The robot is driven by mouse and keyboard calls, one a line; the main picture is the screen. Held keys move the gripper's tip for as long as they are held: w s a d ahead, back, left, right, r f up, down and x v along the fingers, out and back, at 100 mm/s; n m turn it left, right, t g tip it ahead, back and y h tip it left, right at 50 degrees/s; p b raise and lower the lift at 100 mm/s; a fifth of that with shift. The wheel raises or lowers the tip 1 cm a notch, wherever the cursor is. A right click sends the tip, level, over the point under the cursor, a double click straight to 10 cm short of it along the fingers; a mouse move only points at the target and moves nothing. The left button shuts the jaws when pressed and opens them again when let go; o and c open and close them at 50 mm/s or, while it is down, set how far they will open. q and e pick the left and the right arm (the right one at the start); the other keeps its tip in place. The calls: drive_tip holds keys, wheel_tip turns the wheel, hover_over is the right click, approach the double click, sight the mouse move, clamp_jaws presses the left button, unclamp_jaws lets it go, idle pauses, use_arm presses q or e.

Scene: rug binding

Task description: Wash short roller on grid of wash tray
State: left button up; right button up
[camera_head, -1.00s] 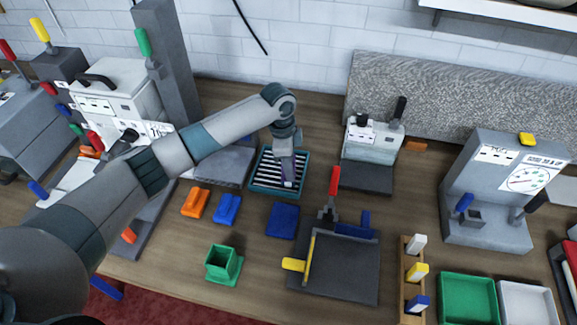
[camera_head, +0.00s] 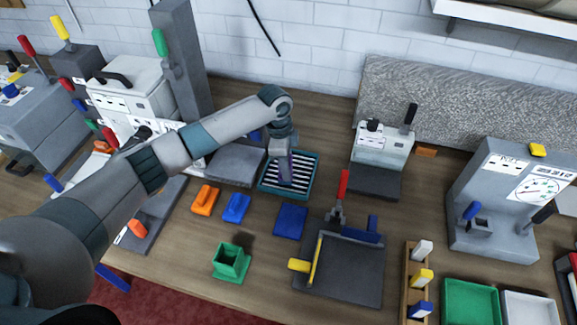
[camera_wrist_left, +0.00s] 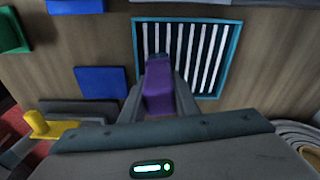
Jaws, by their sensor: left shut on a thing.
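The wash tray (camera_head: 314,171) is a teal-rimmed tray with a grid of white bars over a dark bottom, near the middle of the bench. It also shows in the left wrist view (camera_wrist_left: 228,60). My left gripper (camera_head: 284,178) points down over the left part of the tray. It is shut on a purple piece (camera_wrist_left: 158,88), which seems to be the short roller. The roller's dark far end overlaps the grid in the left wrist view; I cannot tell whether it touches the bars. My right gripper is not in view.
An orange piece (camera_head: 205,199), a blue piece (camera_head: 236,208), a blue pad (camera_head: 290,221) and a green open holder (camera_head: 231,262) lie in front of the tray. A dark board (camera_head: 345,270) with a red-handled clamp is at right. Grey machines (camera_head: 505,200) stand around.

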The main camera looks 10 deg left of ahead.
use_arm(q)
drive_tip(key=shift+a, duration=0.15)
drive_tip(key=shift+a, duration=0.5)
drive_tip(key=shift+w+a+r+p, duration=0.1)
drive_tip(key=shift+a+p, duration=0.45)
drive_tip(key=shift+a, duration=0.75)
drive_tip(key=shift+d, duration=0.1)
drive_tip(key=shift+d+p, duration=0.4)
drive_tip(key=shift+d, duration=1.45)
